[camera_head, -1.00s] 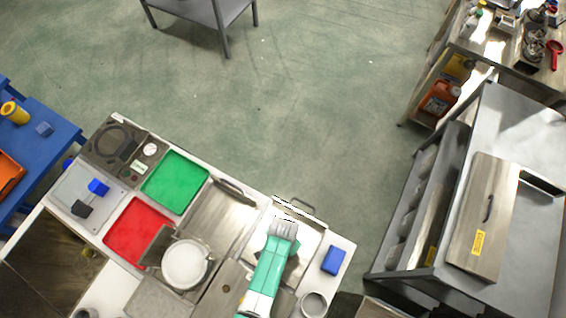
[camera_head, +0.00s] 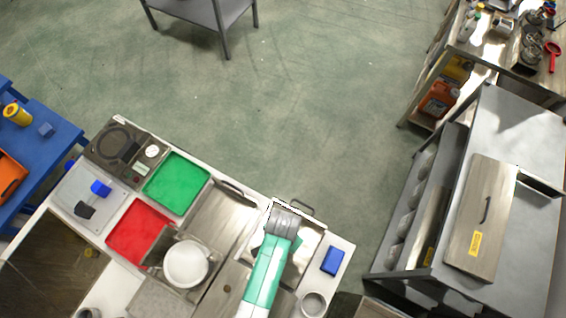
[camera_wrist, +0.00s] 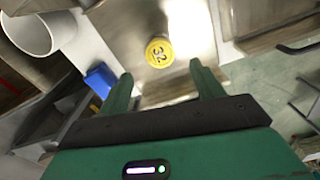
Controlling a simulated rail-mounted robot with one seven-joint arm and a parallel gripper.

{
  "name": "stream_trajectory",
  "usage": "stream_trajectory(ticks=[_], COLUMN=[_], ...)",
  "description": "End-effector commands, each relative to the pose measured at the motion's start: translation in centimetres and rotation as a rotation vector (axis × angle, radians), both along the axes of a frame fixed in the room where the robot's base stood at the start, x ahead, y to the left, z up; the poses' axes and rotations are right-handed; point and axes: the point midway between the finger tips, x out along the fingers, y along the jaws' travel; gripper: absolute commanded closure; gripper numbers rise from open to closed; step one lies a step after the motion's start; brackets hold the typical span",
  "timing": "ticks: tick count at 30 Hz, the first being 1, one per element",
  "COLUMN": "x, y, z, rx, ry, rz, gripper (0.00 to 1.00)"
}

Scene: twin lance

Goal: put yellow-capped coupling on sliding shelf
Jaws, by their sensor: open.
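The yellow-capped coupling (camera_wrist: 160,52) shows in the wrist view from above, as a round yellow cap marked 32, over a bright steel surface. My gripper (camera_wrist: 161,78) is open. Its two green fingers are apart, with the cap just beyond the tips in the picture and nothing between them. In the head view my arm hides the coupling. A steel panel (camera_head: 312,240) with a handle at its far edge lies under and beside my arm. I cannot tell for sure whether this is the sliding shelf.
A blue block (camera_head: 333,261) and a grey cup (camera_head: 313,303) stand right of my arm; both show in the wrist view. A white round bowl (camera_head: 186,263), red tray (camera_head: 138,229) and green tray (camera_head: 177,183) lie to the left. Open floor lies beyond the counter.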

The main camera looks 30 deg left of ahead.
Motion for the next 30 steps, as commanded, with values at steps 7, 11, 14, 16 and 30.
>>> stream_trajectory(ticks=[7, 11, 14, 16, 30], x=[0.0, 0.0, 0.0, 0.1, 22.9], y=[0.0, 0.0, 0.0, 0.0, -2.0], z=[2.2, 2.3, 2.3, 2.3, 40.6], rx=[0.0, 0.0, 0.0, 0.001, 0.129], ry=[0.0, 0.001, 0.0, -0.002, -1.094], rz=[0.0, 0.0, 0.0, 0.0, 0.042], gripper=[0.34, 0.34, 0.34, 0.34, 0.34])
